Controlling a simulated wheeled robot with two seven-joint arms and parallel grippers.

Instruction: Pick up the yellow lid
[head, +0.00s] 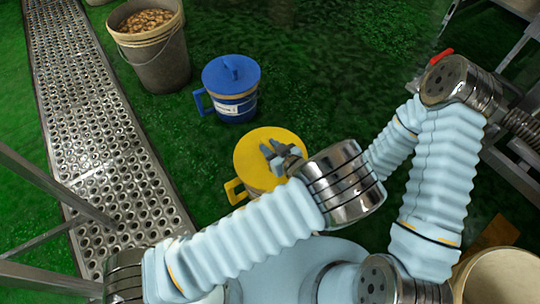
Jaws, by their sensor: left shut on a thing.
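The yellow lid (258,150) is a round disc in the middle of the head view, on top of a container with a yellow handle (234,192). My left gripper (272,153) reaches over the lid from the lower right and is shut on it near its centre. The gripper hides the part of the lid that it holds, and my arm hides much of the container below. I cannot tell whether the lid is still seated on the container. My right gripper is not visible.
A blue lidded container (231,88) with a handle and a white label stands just behind. A bucket of brown pieces (150,45) is at the upper left. A perforated metal walkway (95,110) runs along the left. Green floor lies between them. A round bin (500,275) is at the lower right.

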